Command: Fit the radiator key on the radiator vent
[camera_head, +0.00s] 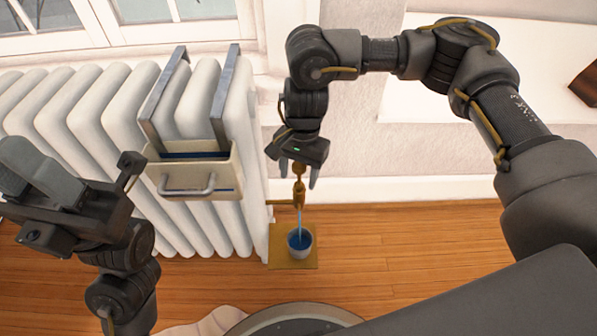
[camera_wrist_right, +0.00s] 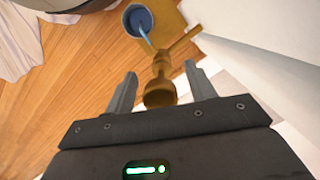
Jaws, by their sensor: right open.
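The brass radiator key (camera_head: 299,188) stands upright at the brass radiator vent (camera_head: 284,202), which sticks out from the radiator's right end. They look joined, but the exact fit is too small to tell. My right gripper (camera_head: 299,178) is open above and around the key's top. In the right wrist view, the key (camera_wrist_right: 160,88) lies between the two spread fingers (camera_wrist_right: 161,90), with a gap on each side. The vent's side pipe (camera_wrist_right: 185,42) shows beyond it. My left gripper (camera_head: 75,185) is at the left, away from the key; its jaw opening is unclear.
A thin blue stream (camera_head: 300,218) runs down into a cup (camera_head: 300,240) of blue water on a tan mat (camera_head: 279,257). The white radiator (camera_head: 190,225) carries a hanging tray (camera_head: 220,155) with a handle. The wooden floor (camera_head: 420,240) at right is clear.

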